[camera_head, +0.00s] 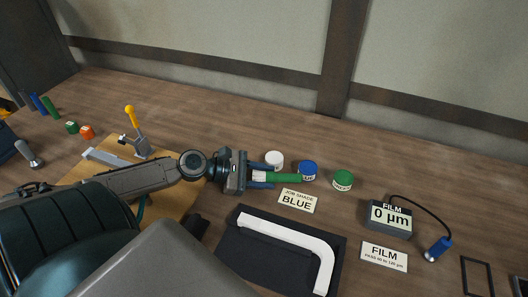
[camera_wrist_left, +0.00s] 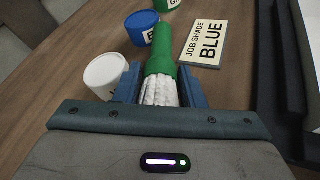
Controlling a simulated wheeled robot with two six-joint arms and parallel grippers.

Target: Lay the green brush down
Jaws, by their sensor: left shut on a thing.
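The green brush (camera_head: 286,178) is in my left gripper (camera_head: 262,178), which is shut on it. In the left wrist view, the pale bristle end of the brush (camera_wrist_left: 161,90) lies between the two blue-grey fingers (camera_wrist_left: 159,86), and the green part points away from the gripper. The brush lies roughly level, just in front of the paint pots. I cannot tell whether it touches the table. My right gripper is not in view.
White (camera_head: 274,160), blue (camera_head: 308,170) and green (camera_head: 343,180) pots stand behind the brush. A "JOB SHADE BLUE" card (camera_head: 296,201) lies in front. A white bent bar (camera_head: 300,239) rests on a black mat (camera_head: 245,262). A film gauge (camera_head: 389,219) stands right.

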